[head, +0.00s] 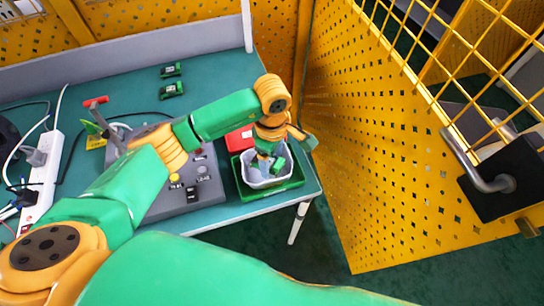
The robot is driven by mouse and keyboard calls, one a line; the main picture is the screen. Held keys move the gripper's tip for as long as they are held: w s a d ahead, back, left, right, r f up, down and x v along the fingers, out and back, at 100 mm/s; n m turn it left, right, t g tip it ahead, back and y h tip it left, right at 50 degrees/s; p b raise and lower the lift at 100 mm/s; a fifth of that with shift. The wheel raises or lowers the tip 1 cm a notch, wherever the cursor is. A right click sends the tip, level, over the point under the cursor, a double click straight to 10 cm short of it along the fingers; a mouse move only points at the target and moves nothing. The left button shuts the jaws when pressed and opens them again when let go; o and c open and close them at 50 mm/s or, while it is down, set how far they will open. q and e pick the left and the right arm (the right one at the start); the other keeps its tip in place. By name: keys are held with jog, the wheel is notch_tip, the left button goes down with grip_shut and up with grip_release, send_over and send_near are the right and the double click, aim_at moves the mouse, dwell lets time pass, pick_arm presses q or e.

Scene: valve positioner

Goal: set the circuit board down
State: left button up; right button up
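My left gripper (263,171) points down into a small whitish bin (268,184) at the table's right end. Its fingers are small and partly hidden by my wrist, so I cannot tell whether they are open or shut. Something green (281,164) shows in the bin beside the fingers. It may be a circuit board, but I cannot tell whether the gripper touches it. Two small dark green boards, one farther back (171,70) and one nearer (171,90), lie on the teal table (120,75). My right gripper is out of view.
The bin stands in a green tray (291,184), with a red box (240,139) behind it. A grey control box (205,186) lies left of the tray. A white power strip (42,180) with cables is at the left. A yellow perforated panel (365,150) rises close on the right.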

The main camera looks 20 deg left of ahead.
aim_at(272, 162)
pick_arm(q)
jog(key=shift+o, duration=1.1)
jog(key=shift+r, duration=0.1)
jog(key=shift+r+p, duration=0.3)
jog(key=shift+p, duration=0.1)
notch_tip(272, 162, up, 5)
jog(key=shift+w+r+b, duration=0.1)
jog(key=shift+r+b, duration=0.1)
jog(key=shift+b, duration=0.95)
notch_tip(272, 162, up, 6)
jog(key=shift+r, duration=0.2)
jog(key=shift+f, duration=0.1)
